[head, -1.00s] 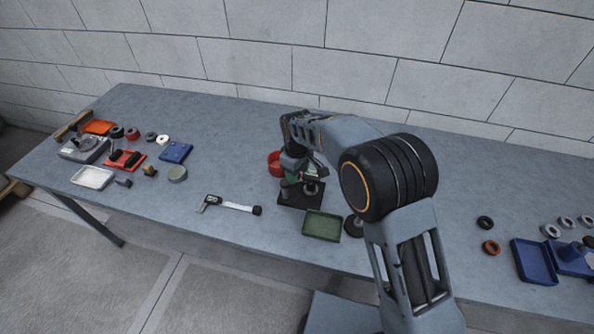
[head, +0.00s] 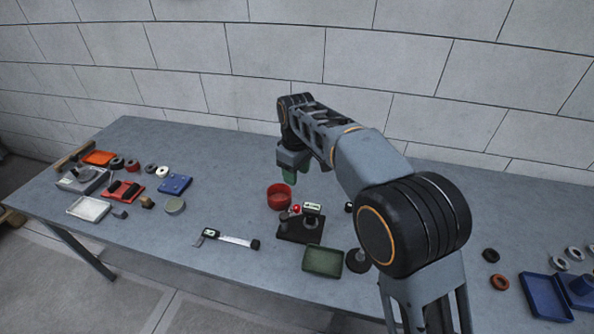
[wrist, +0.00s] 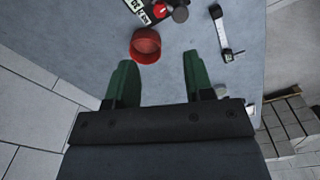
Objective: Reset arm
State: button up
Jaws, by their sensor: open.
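My gripper (wrist: 158,78) shows in the wrist view with its two green fingers spread apart and nothing between them. In the head view my gripper (head: 289,176) hangs above the grey table, just behind a red round bowl (head: 280,198). The red bowl also shows in the wrist view (wrist: 145,46), beyond the fingertips and apart from them. My arm reaches in from the lower right of the head view.
A dark stand (head: 300,228) with a red knob, a green tray (head: 322,262) and a caliper-like tool (head: 228,240) lie in front of the bowl. Several small parts and trays sit at the left. Blue trays (head: 545,296) and rings sit at the right. The table's back middle is clear.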

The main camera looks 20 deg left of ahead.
jog(key=shift+r, duration=0.15)
dwell(0.4)
jog(key=s+d+m+t, duration=0.1)
jog(key=s+d+m, duration=0.3)
jog(key=d, duration=0.7)
jog(key=s+d+m+t, duration=0.1)
jog(key=s+d+m, duration=0.4)
jog(key=d, duration=0.6)
jog(key=s+d+m+t, duration=0.2)
jog(key=s+d+m, duration=0.3)
jog(key=d, duration=0.6)
jog(key=shift+s+d, duration=0.25)
jog(key=shift+s, duration=1.15)
